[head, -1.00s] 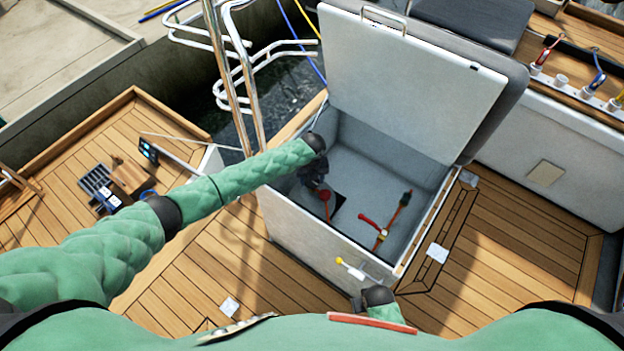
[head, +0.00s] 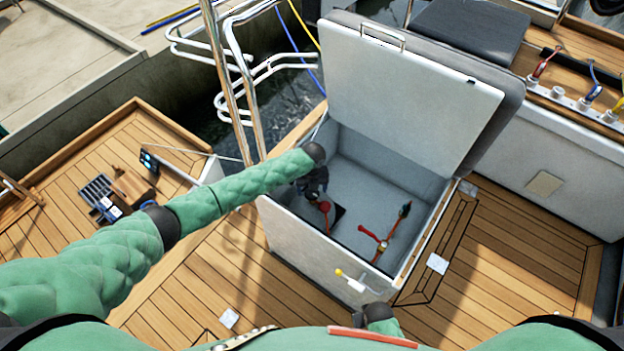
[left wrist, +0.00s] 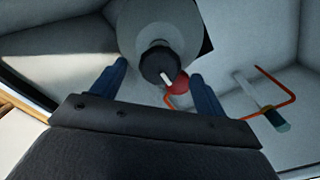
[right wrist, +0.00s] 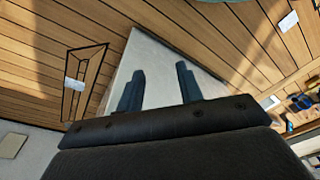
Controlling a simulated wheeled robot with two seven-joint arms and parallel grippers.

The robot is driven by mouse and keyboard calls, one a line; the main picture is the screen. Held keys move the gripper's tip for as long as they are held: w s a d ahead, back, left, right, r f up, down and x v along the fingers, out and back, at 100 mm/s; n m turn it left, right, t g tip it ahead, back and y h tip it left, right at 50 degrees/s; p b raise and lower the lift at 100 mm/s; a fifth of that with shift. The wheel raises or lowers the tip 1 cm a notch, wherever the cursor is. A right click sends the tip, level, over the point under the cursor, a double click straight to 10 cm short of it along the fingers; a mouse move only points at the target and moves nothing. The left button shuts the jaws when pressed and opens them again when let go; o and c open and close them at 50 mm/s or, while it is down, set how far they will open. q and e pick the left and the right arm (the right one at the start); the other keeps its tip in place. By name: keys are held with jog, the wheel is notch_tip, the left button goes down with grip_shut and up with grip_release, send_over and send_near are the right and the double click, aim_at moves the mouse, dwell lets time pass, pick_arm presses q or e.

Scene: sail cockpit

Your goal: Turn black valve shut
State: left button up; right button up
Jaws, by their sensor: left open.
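In the left wrist view the black valve (left wrist: 158,65) shows as a dark round knob with a white pointer bar, on a grey rounded body. My left gripper (left wrist: 157,88) is open, one blue-grey finger on each side of the knob; contact cannot be told. In the head view my left gripper (head: 313,187) reaches down into the open white locker (head: 310,245), and the black valve is not distinguishable there. My right gripper (right wrist: 160,86) has its fingers apart with nothing between them, in front of a pale panel.
Inside the locker are a round red fitting (head: 324,206) close by my left gripper and a red-handled valve (head: 371,233) on a pipe. A lever with a yellow knob (head: 350,280) is on the locker's front. The raised lid (head: 410,90) stands behind. Locker walls surround my left gripper.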

aim_at(312, 193)
pick_arm(q)
notch_tip(312, 193, up, 5)
jog(key=p, duration=0.3)
jog(key=shift+r, duration=0.2)
jog(key=shift+r+p, duration=0.45)
jog(key=shift+p, duration=0.05)
pick_arm(e)
jog(key=s+d+f, duration=0.3)
jog(key=f, duration=0.6)
jog(key=shift+f+t, duration=0.3)
jog(key=shift+f, duration=0.05)
pick_arm(q)
jog(key=shift+d, duration=0.1)
pick_arm(e)
jog(key=shift+s+d, duration=0.1)
jog(key=shift+s, duration=0.05)
